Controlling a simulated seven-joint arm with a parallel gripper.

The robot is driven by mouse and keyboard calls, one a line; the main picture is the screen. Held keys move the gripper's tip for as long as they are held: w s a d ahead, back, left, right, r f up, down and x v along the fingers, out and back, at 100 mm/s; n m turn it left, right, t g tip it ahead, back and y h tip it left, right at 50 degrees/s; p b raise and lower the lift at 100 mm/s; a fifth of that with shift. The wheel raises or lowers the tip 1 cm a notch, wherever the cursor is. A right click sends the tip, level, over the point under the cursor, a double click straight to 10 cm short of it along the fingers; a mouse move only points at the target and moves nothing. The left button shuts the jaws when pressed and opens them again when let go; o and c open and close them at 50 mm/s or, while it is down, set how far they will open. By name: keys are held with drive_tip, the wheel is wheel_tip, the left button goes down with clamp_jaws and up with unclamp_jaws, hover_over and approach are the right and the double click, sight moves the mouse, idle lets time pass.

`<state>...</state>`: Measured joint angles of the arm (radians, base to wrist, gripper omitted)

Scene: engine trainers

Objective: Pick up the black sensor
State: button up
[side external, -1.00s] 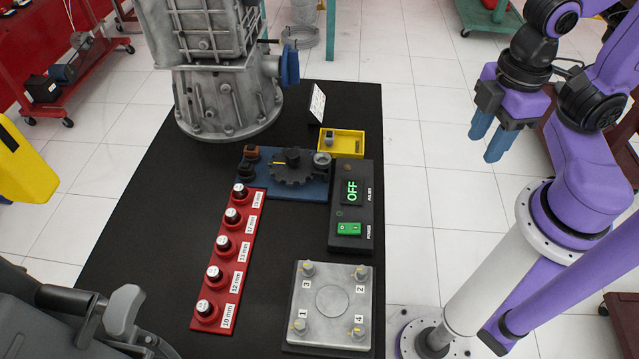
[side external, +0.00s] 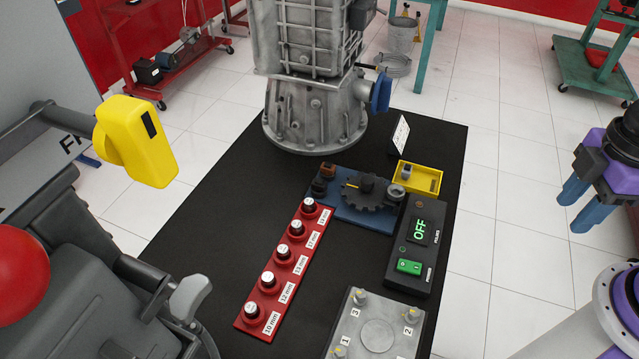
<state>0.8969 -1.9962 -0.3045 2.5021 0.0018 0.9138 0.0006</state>
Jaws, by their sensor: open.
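A small black part (side external: 320,187), which looks like the black sensor, sits at the left end of the blue board (side external: 352,208) on the black table top. A brown-orange part (side external: 328,171) sits right behind it. A dark toothed wheel (side external: 370,193) stands on the same board to its right. My gripper (side external: 577,204), with two blue fingers, is at the right edge of the picture, off the table above the floor. It is open and empty, far to the right of the black part.
A yellow tray (side external: 428,181) with a small grey part stands right of the board. A black box reading OFF (side external: 416,248), a red socket strip (side external: 283,272) and a grey plate (side external: 350,338) lie nearer. A grey engine housing (side external: 314,110) stands behind. Bare table lies left of the strip.

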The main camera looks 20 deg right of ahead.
drive_tip(key=o, duration=0.5)
drive_tip(key=w+a+n+t+h, duration=0.15)
drive_tip(key=w+a+n, duration=0.55)
drive_tip(key=w+a, duration=1.1)
drive_tip(key=n+t+h, duration=0.2)
drive_tip(key=n, duration=0.5)
hover_over(319, 181)
drive_tip(key=s+a, duration=0.5)
wheel_tip(319, 181, down, 8)
drive_tip(key=r, duration=0.1)
drive_tip(key=shift+g, duration=0.25)
drive_tip(key=x, duration=1.7)
drive_tip(key=shift+f, duration=0.35)
